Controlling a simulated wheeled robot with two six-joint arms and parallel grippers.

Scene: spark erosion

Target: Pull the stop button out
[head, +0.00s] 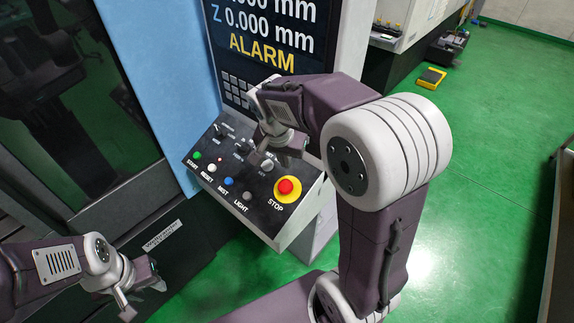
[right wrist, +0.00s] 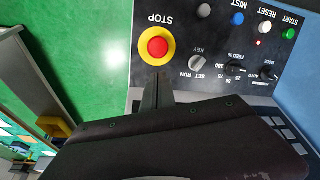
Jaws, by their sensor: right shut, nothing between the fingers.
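The stop button (head: 286,187) is a red mushroom head on a yellow round collar, at the lower right of the sloped control panel (head: 258,218), above the word STOP. In the right wrist view the red button (right wrist: 157,46) shows whole and uncovered. My right gripper (head: 290,155) is shut and empty above the panel, beyond the button near the key switch. In the right wrist view its fingertips (right wrist: 159,80) lie just below the yellow collar; I cannot tell the gap. My left gripper (head: 143,288) is apart from the panel at lower left, its fingers spread and empty.
Start, reset, mist and light buttons (head: 247,196) line the panel's front. The key switch (head: 267,166) and several knobs sit behind them, partly hidden by my right arm. A screen (head: 262,40) above reads ALARM. Green floor (head: 480,150) is open at right.

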